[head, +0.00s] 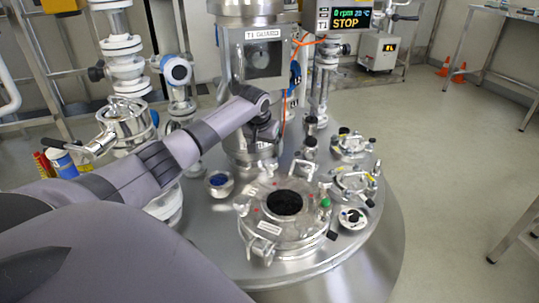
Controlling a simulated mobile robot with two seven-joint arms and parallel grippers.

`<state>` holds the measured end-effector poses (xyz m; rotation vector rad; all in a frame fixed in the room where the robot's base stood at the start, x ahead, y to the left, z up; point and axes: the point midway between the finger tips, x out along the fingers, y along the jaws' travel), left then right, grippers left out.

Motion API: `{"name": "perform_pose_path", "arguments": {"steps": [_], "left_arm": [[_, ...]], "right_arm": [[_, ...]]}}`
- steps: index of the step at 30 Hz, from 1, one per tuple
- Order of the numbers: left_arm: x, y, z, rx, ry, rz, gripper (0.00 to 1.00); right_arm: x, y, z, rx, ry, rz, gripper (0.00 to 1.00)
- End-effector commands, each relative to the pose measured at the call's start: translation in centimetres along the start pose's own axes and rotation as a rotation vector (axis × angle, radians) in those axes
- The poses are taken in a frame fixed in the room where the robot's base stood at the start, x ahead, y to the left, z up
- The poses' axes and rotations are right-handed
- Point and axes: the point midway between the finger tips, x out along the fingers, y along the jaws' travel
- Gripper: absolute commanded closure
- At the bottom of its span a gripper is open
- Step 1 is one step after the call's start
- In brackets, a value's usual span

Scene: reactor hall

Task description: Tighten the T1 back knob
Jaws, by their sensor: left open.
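The T1 reactor's steel top (220,240) fills the middle of the head view. On it sits a round manhole lid (262,222) with a dark round window (284,203) and several clamps and knobs around its rim. Which knob is the back one I cannot tell for sure. My left arm comes in from the left, and my left gripper (263,143) hangs from its wrist above and behind the lid, beside the T1 guard column. It is open, with nothing seen in it. Its fingertips are small and hard to make out, and contact with a knob cannot be told. My right gripper is out of view.
The guard column (263,58) stands behind my left gripper. A display (345,20) reads STOP. Smaller flanged ports (354,183) crowd the right of the top. Valves and pipes (124,50) stand at the left. Open floor (455,130) lies to the right.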

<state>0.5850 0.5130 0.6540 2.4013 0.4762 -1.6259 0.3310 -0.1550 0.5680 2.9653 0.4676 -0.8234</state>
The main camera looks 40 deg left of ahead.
Motion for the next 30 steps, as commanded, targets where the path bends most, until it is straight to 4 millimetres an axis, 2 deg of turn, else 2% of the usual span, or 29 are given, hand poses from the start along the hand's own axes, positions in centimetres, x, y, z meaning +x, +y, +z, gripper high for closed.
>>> {"name": "perform_pose_path", "arguments": {"steps": [8,21,30], "left_arm": [[1.2,0.4,0.6,-0.056,0.008,-0.009,0.2],[6.4,0.4,0.5,-0.054,0.009,-0.008,0.2],[7.6,0.4,0.4,-0.053,0.01,-0.007,0.2]], "right_arm": [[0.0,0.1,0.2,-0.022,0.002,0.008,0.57],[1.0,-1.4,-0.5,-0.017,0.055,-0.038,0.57],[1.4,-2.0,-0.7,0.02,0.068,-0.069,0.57]]}}
